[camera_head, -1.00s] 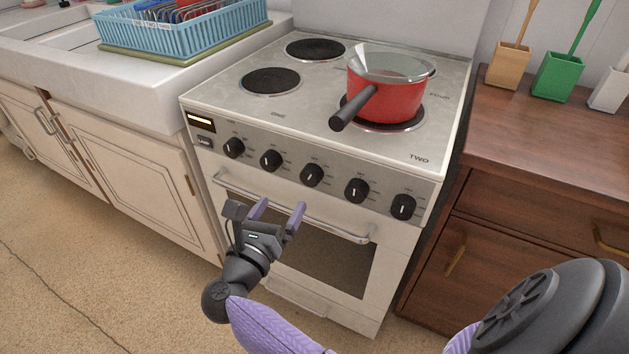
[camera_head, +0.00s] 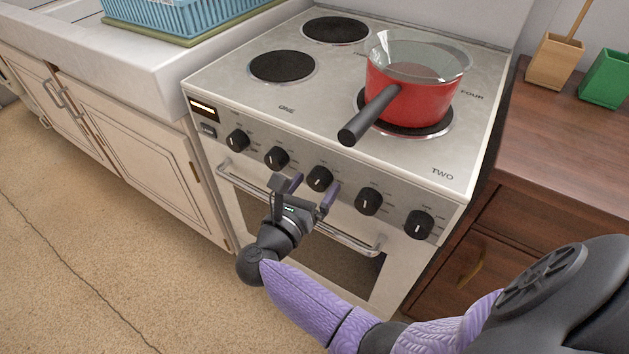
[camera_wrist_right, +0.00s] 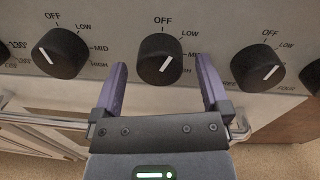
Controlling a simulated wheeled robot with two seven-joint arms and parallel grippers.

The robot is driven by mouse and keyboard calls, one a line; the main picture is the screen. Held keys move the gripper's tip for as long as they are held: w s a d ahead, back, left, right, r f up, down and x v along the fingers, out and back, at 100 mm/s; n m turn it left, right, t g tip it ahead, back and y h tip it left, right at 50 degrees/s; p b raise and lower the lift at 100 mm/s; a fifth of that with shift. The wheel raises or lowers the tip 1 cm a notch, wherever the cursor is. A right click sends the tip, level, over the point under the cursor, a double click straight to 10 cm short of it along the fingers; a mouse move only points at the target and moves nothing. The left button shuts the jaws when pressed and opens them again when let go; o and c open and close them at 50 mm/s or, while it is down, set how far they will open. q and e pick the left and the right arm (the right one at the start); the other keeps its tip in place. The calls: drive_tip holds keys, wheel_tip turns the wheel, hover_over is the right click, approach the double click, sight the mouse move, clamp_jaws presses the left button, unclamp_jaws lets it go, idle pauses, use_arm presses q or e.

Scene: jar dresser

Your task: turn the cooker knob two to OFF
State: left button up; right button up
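The cooker's front panel carries a row of black knobs with white pointer lines. My right gripper (camera_head: 313,188) is open and empty in front of the middle knob (camera_head: 319,178). In the right wrist view, the purple fingers of the gripper (camera_wrist_right: 163,82) stand left and right of that knob (camera_wrist_right: 159,59), apart from it. Its pointer slants to the upper right, away from OFF straight above it. Neighbouring knobs stand to the left (camera_wrist_right: 62,52) and right (camera_wrist_right: 258,67). I cannot read for certain which knob is marked two. My left gripper is out of view.
The oven handle (camera_head: 355,243) runs below the knobs. A wooden cabinet (camera_head: 520,190) stands at right.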

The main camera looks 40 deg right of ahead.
drive_tip(key=c, duration=1.2)
drive_tip(key=n+p, duration=0.1)
drive_tip(key=n, duration=0.2)
drive_tip(key=shift+r, duration=0.1)
drive_tip(key=shift+n, duration=0.9)
drive_tip(key=o, duration=1.3)
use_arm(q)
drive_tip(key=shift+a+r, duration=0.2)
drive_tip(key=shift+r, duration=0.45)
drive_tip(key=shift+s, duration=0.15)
use_arm(e)
drive_tip(key=shift+a, duration=0.1)
